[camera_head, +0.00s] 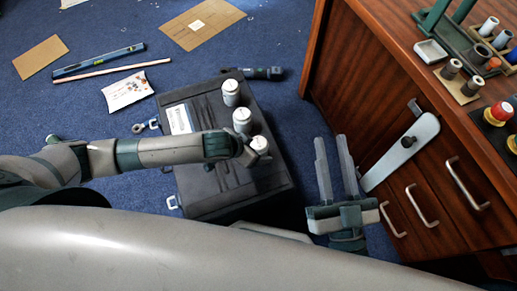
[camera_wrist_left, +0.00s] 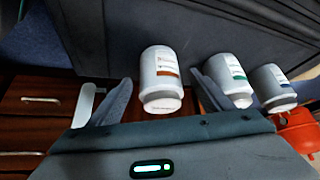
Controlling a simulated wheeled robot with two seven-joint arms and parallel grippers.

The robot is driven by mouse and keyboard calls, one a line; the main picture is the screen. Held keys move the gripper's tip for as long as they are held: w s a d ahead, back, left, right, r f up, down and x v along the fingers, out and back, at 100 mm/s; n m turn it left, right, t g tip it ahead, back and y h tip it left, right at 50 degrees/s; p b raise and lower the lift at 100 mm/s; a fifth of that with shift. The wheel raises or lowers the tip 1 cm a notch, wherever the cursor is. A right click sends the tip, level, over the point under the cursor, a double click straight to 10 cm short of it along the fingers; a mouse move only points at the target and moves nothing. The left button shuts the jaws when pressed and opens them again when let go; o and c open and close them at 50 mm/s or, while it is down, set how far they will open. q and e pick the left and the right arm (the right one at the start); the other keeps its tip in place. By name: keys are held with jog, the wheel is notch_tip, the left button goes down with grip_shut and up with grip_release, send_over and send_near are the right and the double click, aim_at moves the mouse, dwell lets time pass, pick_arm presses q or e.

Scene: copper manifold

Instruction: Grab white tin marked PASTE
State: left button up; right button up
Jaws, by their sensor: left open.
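Three white tins stand on a black case (camera_head: 205,205): a far one (camera_head: 230,92), a middle one (camera_head: 242,118) and a near one (camera_head: 260,144). My left gripper (camera_head: 247,153) is open at the near tin. In the left wrist view, a white tin with an orange band (camera_wrist_left: 162,72) lies between the open fingers, with no clear grip on it. A green-banded tin (camera_wrist_left: 230,80) and a blue-banded tin (camera_wrist_left: 272,86) are to its right. The label words are too small to read. My right gripper (camera_head: 329,140) is open and empty, right of the case.
A wooden cabinet (camera_head: 400,160) with handles stands at the right, with spools and a white dish (camera_head: 431,51) on top. A blue level (camera_head: 98,62), a copper-coloured rod (camera_head: 112,80) and cardboard sheets (camera_head: 200,22) lie on the blue carpet. A dark tool (camera_head: 262,73) lies behind the case.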

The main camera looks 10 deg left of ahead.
pick_arm(q)
jog(key=shift+b+x, duration=0.55)
jog(key=shift+x, duration=1.2)
jog(key=shift+s+f, duration=0.1)
jog(key=shift+s, duration=0.05)
pick_arm(e)
jog(key=r+t, duration=0.1)
jog(key=s+r+t, duration=0.1)
jog(key=r, duration=0.1)
jog(key=s+r+t, duration=0.1)
jog(key=shift+s+d+r+y, duration=0.15)
jog(key=shift+s+d+y, duration=0.05)
jog(key=shift+s+y, duration=0.1)
pick_arm(q)
jog(key=c, duration=1.3)
jog(key=shift+c, duration=0.2)
pick_arm(e)
jog(key=shift+w, duration=0.15)
